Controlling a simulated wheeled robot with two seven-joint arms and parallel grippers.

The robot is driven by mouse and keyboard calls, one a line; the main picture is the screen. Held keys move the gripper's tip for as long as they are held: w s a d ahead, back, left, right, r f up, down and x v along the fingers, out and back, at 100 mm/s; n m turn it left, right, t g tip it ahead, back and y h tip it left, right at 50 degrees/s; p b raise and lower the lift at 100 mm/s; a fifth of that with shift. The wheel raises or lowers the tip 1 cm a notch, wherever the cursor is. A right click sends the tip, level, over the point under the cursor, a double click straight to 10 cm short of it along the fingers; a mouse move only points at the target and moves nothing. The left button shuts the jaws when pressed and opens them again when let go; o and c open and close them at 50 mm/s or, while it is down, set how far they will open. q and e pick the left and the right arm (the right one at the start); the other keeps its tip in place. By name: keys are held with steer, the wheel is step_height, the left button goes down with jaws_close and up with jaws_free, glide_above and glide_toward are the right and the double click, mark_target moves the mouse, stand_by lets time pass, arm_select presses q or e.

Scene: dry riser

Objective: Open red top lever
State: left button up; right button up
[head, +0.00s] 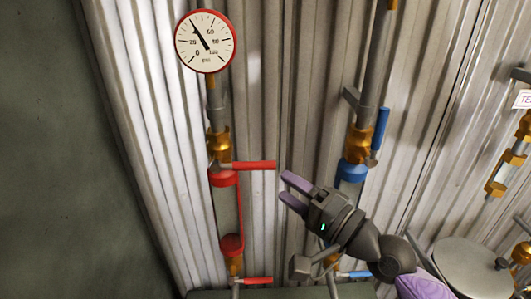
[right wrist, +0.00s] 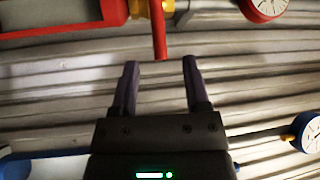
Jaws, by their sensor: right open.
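The red top lever (head: 255,165) sticks out sideways to the right from the valve at the top of the red pipe section (head: 225,178). In the right wrist view the lever (right wrist: 159,36) points toward my gripper, its free end just beyond and between the fingertips. My right gripper (head: 285,185) is open and empty, with its purple fingers a little right of and below the lever's tip in the head view. The fingers (right wrist: 160,66) look apart from the lever. My left gripper is not in view.
A lower red lever (head: 257,281) sits at the bottom of the same pipe. A red-rimmed gauge (head: 205,41) is above. A blue-valved pipe with an upright blue lever (head: 380,128) stands to the right, partly behind my right arm. Corrugated metal wall (head: 285,80) is close behind.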

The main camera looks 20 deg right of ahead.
mark_target(257, 169)
steer(key=p+x, duration=0.1)
steer(key=x, duration=0.8)
steer(key=shift+f, duration=0.15)
steer(key=shift+s, duration=0.1)
steer(key=shift+c, duration=0.4)
jaws_close()
stand_by(0.5)
